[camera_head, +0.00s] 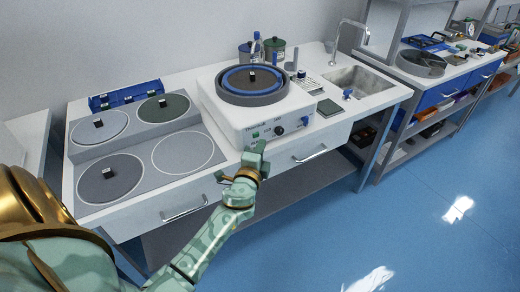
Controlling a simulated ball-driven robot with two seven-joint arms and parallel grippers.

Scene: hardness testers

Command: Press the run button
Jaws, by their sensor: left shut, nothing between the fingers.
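A white bench machine (240,119) with a blue-ringed round bowl (252,79) on top stands on the white worktop. Its sloping front panel carries a small green button (256,135), a black knob (278,131) and a blue knob (305,122). The printed labels are too small to read surely. My left gripper (259,148) is shut and empty. Its tips are just below the green button in the picture and overlap the panel's lower edge; I cannot tell whether they touch it. My right gripper is out of view.
Several round discs lie on a grey board (137,142) at the left. A blue rack (125,96) stands behind them. A sink with a tap (358,80) is at the right. Drawer handles (185,209) stick out from the bench front. The blue floor at the right is clear.

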